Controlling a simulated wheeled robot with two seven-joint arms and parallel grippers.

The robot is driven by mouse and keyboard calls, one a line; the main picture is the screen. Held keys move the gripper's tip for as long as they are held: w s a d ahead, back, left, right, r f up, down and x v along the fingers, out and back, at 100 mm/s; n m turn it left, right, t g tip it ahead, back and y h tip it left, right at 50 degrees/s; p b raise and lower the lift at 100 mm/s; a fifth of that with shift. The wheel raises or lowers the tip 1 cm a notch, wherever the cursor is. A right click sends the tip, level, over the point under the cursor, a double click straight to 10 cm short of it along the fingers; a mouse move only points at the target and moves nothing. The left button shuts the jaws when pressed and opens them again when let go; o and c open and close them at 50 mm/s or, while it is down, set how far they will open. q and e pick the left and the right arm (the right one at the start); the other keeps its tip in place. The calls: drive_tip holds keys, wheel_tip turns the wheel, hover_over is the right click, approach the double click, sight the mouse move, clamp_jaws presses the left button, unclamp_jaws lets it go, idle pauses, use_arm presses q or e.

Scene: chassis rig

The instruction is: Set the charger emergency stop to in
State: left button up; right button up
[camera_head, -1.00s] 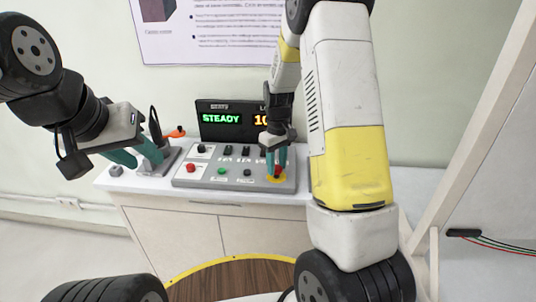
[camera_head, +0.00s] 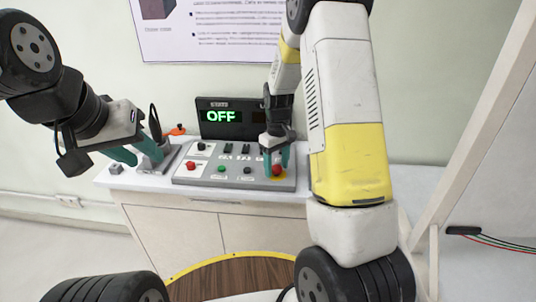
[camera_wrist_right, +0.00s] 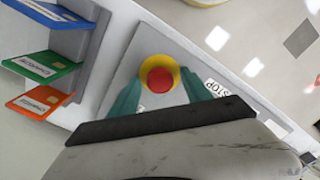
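The emergency stop (camera_head: 278,170) is a red round button in a yellow ring at the right end of the grey control panel (camera_head: 200,182). In the right wrist view the red button (camera_wrist_right: 160,80) sits between the two teal fingers of my right gripper (camera_wrist_right: 161,82), with a visible gap on each side. My right gripper (camera_head: 275,160) is open over the button, pointing down. The display (camera_head: 222,117) behind the panel reads OFF in green, and its right part is dark. My left gripper (camera_head: 145,157) is open and empty at the panel's left.
The panel stands on a white cabinet (camera_head: 170,225) against the wall. Blue, green (camera_wrist_right: 42,72) and orange cards sit in a holder beside the panel. An orange-handled item (camera_head: 177,131) lies behind the panel. A slanted white post (camera_head: 480,120) stands at right.

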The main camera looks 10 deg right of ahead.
sight(276, 167)
wheel_tip(276, 167, up, 7)
drive_tip(key=shift+w+f, duration=0.1)
drive_tip(key=shift+r, duration=0.5)
drive_tip(key=shift+r, duration=0.2)
drive_tip(key=s+r+m+t+y, duration=0.1)
drive_tip(key=s+r+m+t, duration=0.15)
drive_tip(key=s+r, duration=0.8)
drive_tip(key=s+a+r+m+t, duration=0.1)
drive_tip(key=s+r+t, duration=0.1)
drive_tip(key=s, duration=0.5)
drive_tip(key=s+a+r+m+t+y, duration=0.1)
drive_tip(key=s+r, duration=0.3)
drive_tip(key=s, duration=0.2)
drive_tip(key=shift+s+a+r+m+t, duration=0.15)
drive_tip(key=shift+s+r+m+t, duration=0.1)
drive_tip(key=shift+s+m+t, duration=0.1)
